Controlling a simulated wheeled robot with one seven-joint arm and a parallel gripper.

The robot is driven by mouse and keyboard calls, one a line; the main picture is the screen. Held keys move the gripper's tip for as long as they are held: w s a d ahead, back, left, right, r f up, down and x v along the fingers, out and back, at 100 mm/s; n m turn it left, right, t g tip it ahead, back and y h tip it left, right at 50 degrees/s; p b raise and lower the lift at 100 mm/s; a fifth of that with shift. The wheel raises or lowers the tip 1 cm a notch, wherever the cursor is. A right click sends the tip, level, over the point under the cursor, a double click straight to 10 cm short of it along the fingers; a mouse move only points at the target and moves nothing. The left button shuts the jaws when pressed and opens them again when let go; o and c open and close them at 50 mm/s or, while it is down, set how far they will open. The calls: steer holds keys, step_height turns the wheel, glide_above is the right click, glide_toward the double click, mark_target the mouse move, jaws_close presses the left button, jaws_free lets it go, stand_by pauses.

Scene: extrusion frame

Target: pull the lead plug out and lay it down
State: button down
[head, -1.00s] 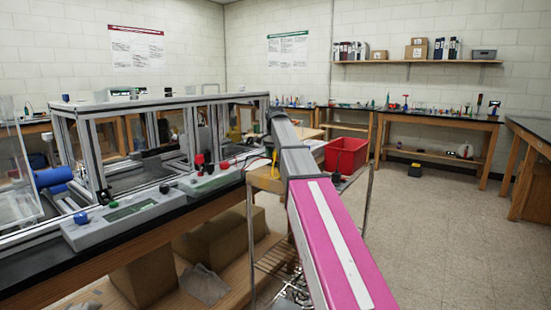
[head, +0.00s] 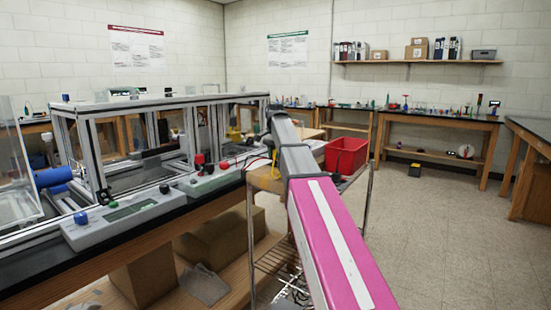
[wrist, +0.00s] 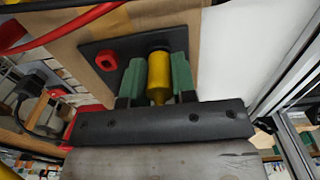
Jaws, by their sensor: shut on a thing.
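The yellow lead plug (wrist: 159,76) stands in the upper middle of the wrist view, against a dark plate (wrist: 128,48). Its far end meets a dark round socket (wrist: 159,46); I cannot tell how deep it sits. My gripper (wrist: 157,77) has green finger pads on both sides of the plug and is shut on it. A red socket (wrist: 107,61) is beside it on the plate, to the left. In the head view a yellow lead (head: 275,157) shows by my arm; the gripper's fingers are hidden there.
A red cable (wrist: 75,30) crosses the wrist view's upper left. In the head view, a metal extrusion frame (head: 88,150) and grey control boxes (head: 122,218) stand on the bench at left. A red bin (head: 346,156) sits right of my arm. Open floor lies at right.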

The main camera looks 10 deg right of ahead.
steer(key=shift+r, duration=2.6)
